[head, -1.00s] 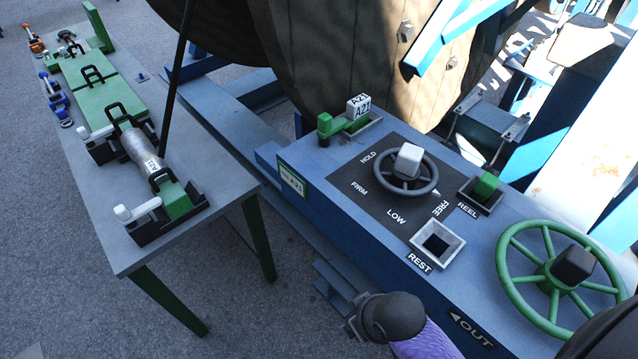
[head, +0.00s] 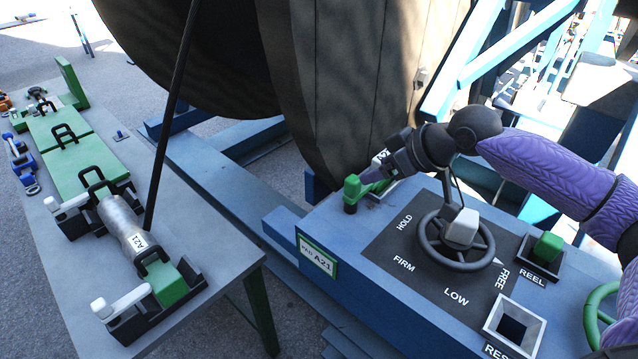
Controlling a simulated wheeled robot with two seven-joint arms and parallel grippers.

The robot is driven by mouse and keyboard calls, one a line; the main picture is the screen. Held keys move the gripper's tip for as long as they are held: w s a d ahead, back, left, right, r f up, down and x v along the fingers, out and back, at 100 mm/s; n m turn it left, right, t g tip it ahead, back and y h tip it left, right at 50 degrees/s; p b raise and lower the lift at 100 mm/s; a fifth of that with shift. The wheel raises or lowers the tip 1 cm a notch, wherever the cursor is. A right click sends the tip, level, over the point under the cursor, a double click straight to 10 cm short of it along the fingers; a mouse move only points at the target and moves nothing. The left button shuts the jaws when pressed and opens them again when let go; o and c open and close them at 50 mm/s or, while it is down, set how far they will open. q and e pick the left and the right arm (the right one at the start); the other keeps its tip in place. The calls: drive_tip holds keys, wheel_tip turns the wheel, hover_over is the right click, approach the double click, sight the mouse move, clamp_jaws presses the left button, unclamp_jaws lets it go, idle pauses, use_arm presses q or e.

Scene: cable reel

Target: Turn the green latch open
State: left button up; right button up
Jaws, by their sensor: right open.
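The green latch (head: 352,190) stands at the far left corner of the blue console, with an upright green knob end; the rest of it runs right, behind my gripper. My right gripper (head: 372,179) is over the latch, pointing left with its fingertips just right of the knob end. It is open; I cannot tell whether it touches the latch. A white block tagged A21 (head: 380,157) beside the latch is mostly hidden by the gripper. My left gripper is not in view.
The console (head: 360,262) carries a dark handwheel (head: 457,240) with a white-topped knob, a REEL socket (head: 545,252) holding a green block, and an empty REST socket (head: 514,325). The large reel (head: 345,90) rises close behind the latch. A grey table (head: 185,325) with clamps stands left.

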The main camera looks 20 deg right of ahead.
sight(354, 178)
drive_tip(key=b+x, duration=0.1)
drive_tip(key=x, duration=0.9)
drive_tip(key=shift+w+d, duration=0.1)
drive_tip(key=shift+d, duration=0.05)
clamp_jaws()
